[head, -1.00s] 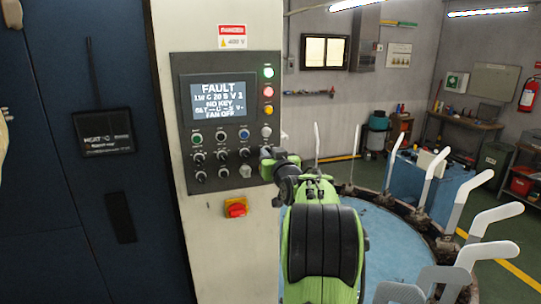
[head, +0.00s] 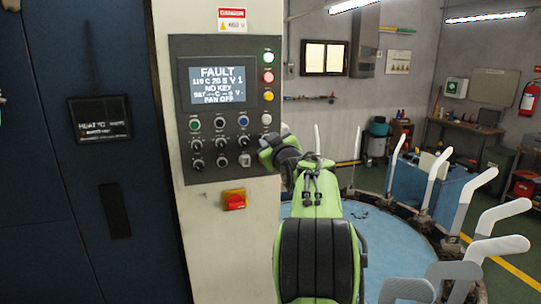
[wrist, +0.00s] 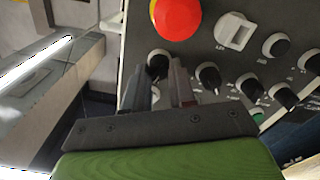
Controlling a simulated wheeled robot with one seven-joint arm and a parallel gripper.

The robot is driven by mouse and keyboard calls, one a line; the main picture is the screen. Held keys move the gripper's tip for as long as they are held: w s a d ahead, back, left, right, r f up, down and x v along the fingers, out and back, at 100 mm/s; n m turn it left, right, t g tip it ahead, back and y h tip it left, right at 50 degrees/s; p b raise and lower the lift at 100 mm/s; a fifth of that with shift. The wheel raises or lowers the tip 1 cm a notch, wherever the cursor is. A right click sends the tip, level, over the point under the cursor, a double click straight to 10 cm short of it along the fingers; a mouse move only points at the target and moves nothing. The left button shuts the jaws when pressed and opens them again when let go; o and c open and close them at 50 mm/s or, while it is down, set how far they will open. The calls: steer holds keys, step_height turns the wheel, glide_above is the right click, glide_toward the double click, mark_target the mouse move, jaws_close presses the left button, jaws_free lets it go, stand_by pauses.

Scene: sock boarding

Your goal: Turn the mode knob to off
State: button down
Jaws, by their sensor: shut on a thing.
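The grey control panel (head: 178,100) is on a cream cabinet. It carries several small black knobs, such as this one (head: 220,142), in rows below coloured buttons. My gripper (head: 264,147) is at the panel's lower right edge, where its fingers hide what they hold. In the wrist view, my gripper (wrist: 160,82) has its two dark fingers on either side of a black knob (wrist: 157,62), shut on it. Another black knob (wrist: 208,75) is just right of the fingers. The knob labels are too small to read, so I cannot tell which is the mode knob.
A screen (head: 217,80) reads FAULT, NO KEY, FAN OFF. A red and yellow switch (head: 234,199) is below the panel. A round blue table (head: 385,250) with upright grey sock forms (head: 432,185) stands right of my arm. Dark blue doors (head: 50,200) are at left.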

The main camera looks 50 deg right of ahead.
steer(key=shift+f+n+b, duration=0.1)
steer(key=shift+n+b, duration=1.3)
steer(key=shift+n, duration=0.5)
steer(key=c, duration=0.9)
jaws_free()
steer(key=b+v, duration=0.4)
steer(key=v, duration=1.1)
steer(key=shift+s+a+b, duration=0.2)
steer(key=shift+s+b, duration=0.1)
steer(key=shift+b, duration=0.05)
